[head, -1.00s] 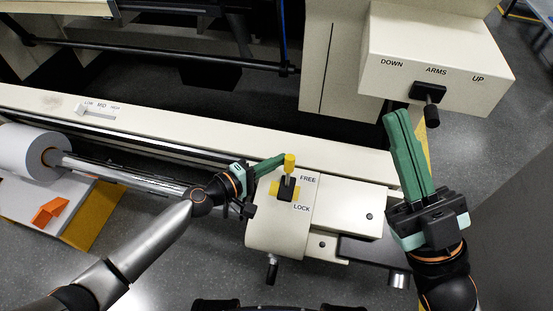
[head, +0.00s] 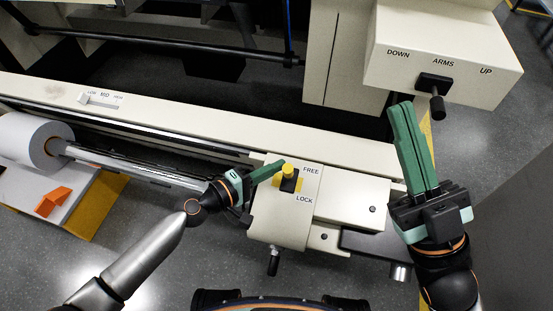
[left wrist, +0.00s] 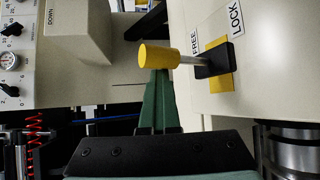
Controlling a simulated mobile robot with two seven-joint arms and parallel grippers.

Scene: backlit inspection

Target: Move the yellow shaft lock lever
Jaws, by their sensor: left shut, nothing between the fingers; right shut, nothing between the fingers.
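The lock lever has a yellow knob (head: 288,171) on a short shaft, rising from a dark base over a yellow patch, between the FREE and LOCK labels on a cream housing. The knob lies towards the FREE side of its base. In the left wrist view the knob (left wrist: 158,55) shows side-on, its shaft running right to the base. My left gripper (head: 282,162) is shut and empty, its green tips right at the knob's far side; I cannot tell whether they touch. The tips (left wrist: 161,76) sit just below the knob in the wrist view. My right gripper (head: 400,105) is shut and empty, away to the right.
A black ARMS lever (head: 437,104) projects from a cream box near my right gripper. A LOW-MID-HIGH slider (head: 86,98) sits on the long beam. A white roll (head: 32,140) on a metal shaft (head: 130,167) and an orange wedge (head: 52,201) are at left.

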